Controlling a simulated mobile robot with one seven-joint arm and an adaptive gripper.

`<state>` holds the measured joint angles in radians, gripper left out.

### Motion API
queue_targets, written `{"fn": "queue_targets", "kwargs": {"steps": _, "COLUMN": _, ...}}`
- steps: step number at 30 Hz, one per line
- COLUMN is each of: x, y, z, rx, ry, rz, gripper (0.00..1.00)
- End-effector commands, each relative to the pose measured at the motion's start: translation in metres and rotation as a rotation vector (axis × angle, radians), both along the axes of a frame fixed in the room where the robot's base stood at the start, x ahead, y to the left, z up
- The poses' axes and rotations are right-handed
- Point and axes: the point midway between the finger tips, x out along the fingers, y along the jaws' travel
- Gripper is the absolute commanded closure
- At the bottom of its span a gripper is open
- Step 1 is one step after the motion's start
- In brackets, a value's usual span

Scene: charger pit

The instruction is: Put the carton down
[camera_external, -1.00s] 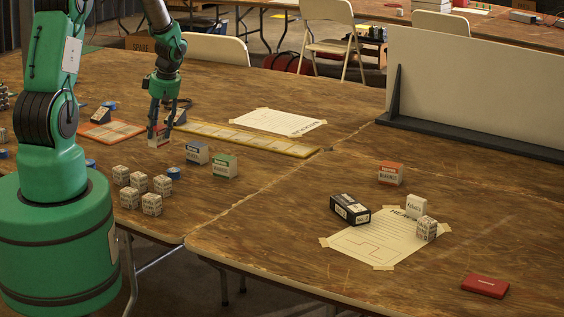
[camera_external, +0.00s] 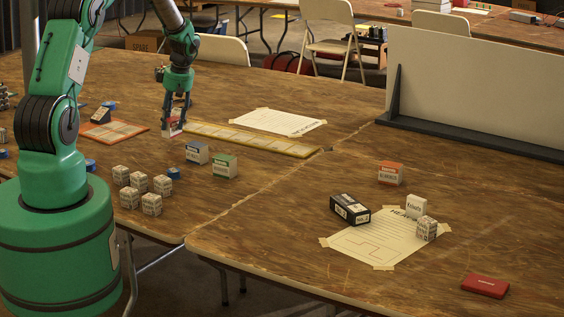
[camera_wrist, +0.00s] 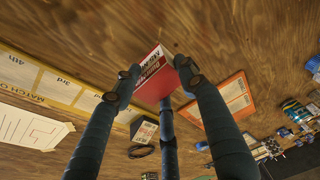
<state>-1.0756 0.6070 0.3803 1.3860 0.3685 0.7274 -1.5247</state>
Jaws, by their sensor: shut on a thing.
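My gripper (camera_external: 175,108) points down over the left table and is shut on a red and white carton (camera_external: 171,126). In the wrist view the fingertips (camera_wrist: 158,73) press on opposite sides of the carton (camera_wrist: 152,84), whose printed white face and red side show. The carton is close to the table top, near the left end of the long yellow-edged strip (camera_external: 250,139). I cannot tell whether its underside touches the wood. Part of the carton is hidden by the fingers.
A blue-marked box (camera_external: 196,153), a green-marked box (camera_external: 224,165) and several small printed cubes (camera_external: 139,181) stand nearer. A white sheet (camera_external: 275,122) lies behind the strip.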

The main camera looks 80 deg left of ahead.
Motion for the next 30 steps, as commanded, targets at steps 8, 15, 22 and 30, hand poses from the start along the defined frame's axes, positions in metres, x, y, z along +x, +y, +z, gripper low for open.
{"fn": "queue_targets", "kwargs": {"steps": 8, "x": 0.000, "y": 0.000, "z": -0.002, "rx": 0.000, "ry": 0.000, "rz": 0.000, "gripper": 0.93}}
{"fn": "queue_targets", "kwargs": {"steps": 15, "x": 0.000, "y": -0.001, "z": -0.027, "rx": -0.002, "ry": 0.001, "rz": 0.000, "gripper": 0.93}}
{"fn": "queue_targets", "kwargs": {"steps": 22, "x": 0.000, "y": 0.000, "z": -0.035, "rx": 0.001, "ry": -0.001, "rz": 0.000, "gripper": 0.93}}
{"fn": "queue_targets", "kwargs": {"steps": 30, "x": 0.000, "y": 0.000, "z": -0.036, "rx": 0.000, "ry": 0.000, "rz": 0.000, "gripper": 0.93}}
